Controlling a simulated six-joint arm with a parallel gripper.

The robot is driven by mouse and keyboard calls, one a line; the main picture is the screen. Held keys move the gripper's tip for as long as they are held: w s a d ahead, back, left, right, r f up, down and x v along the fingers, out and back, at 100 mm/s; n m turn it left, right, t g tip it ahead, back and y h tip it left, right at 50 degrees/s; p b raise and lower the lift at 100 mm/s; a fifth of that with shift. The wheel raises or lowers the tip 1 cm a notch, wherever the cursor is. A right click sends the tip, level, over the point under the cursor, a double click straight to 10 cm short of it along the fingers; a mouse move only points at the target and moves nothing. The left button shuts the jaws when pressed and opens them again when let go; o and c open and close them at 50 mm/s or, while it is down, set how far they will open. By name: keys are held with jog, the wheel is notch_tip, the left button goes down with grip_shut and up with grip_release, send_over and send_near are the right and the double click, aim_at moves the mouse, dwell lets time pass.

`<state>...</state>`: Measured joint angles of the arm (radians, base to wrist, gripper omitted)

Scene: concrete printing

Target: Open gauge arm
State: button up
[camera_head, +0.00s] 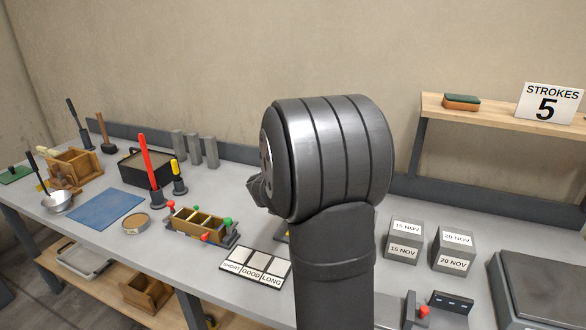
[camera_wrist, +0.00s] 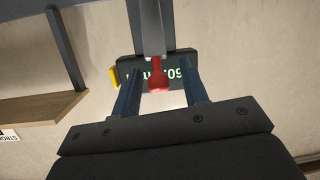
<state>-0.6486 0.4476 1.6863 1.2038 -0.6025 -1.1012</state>
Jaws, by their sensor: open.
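In the wrist view a red knob (camera_wrist: 157,80) sits at the end of a grey bar (camera_wrist: 150,28), which I take for the gauge arm. Behind it is a dark display (camera_wrist: 130,72) with green characters, inverted and partly covered. My gripper (camera_wrist: 160,84) is open, with one finger on each side of the red knob in this view. I cannot tell whether either finger touches it. In the head view my own arm hides the gripper's fingertips and most of what lies behind it; only a small yellow part (camera_head: 285,236) shows beside it.
A tray (camera_head: 202,239) with red and green knobs and a SHORT/GOOD/LONG board (camera_head: 256,265) lie left of my arm. Labelled grey cubes (camera_head: 404,241) and a small red-knobbed device (camera_head: 424,311) stand to the right. A wooden shelf (camera_head: 500,112) is at the back right.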

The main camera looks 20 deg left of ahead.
jog(key=v, duration=1.7)
jog(key=shift+s+r, duration=0.15)
jog(key=shift+s, duration=0.05)
jog(key=shift+w, duration=0.1)
jog(key=x, duration=1.7)
jog(key=shift+w+f, duration=0.1)
jog(key=shift+f, duration=0.1)
